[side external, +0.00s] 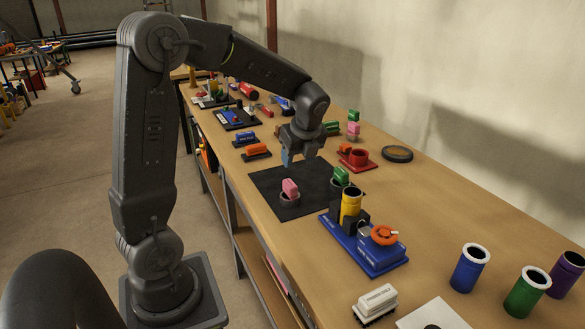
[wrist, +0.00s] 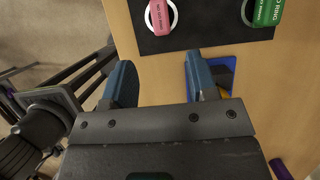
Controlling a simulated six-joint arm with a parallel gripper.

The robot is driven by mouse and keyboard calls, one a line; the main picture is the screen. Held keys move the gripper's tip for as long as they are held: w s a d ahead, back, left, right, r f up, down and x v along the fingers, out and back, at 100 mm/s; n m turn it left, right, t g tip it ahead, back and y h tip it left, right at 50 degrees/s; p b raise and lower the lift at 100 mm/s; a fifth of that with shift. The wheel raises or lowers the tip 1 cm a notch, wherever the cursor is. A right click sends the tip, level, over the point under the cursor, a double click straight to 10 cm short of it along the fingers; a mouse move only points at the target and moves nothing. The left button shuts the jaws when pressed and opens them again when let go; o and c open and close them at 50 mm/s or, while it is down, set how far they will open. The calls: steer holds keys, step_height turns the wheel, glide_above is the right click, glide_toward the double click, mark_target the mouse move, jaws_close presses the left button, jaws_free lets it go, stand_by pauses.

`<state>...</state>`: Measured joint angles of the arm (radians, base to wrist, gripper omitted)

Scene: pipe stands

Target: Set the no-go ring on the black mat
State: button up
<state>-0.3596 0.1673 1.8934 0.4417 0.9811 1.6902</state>
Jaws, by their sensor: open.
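The no-go ring is a grey ring (side external: 289,201) with a pink lettered block (side external: 290,187) on top. It sits on the black mat (side external: 268,181), towards its near side. In the wrist view, the pink block (wrist: 160,15) shows at the top edge over a white-rimmed ring, with the mat (wrist: 205,30) around it. My gripper (side external: 303,161) is above the mat, apart from the ring and higher than it. Its two blue fingers are spread with nothing between them, also in the wrist view (wrist: 161,75).
A green-topped ring (side external: 341,176) stands by the mat's right edge. A red holder (side external: 357,158) lies beyond the mat. Coloured pipes stand at front right.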

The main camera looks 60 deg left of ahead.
steer(key=s+d+r+n+t+h, duration=0.2)
steer(key=s+d+r+n, duration=0.1)
steer(key=s+d+n, duration=0.5)
steer(key=s+d+r+n+t+h, duration=0.2)
steer(key=s+d+n, duration=0.5)
steer(key=d, duration=0.5)
steer(key=r+n+t, duration=0.1)
steer(key=n, duration=0.1)
steer(key=shift+s+d+r+n+t, duration=0.2)
steer(key=shift+s+n+t, duration=0.1)
steer(key=shift+s+n, duration=0.1)
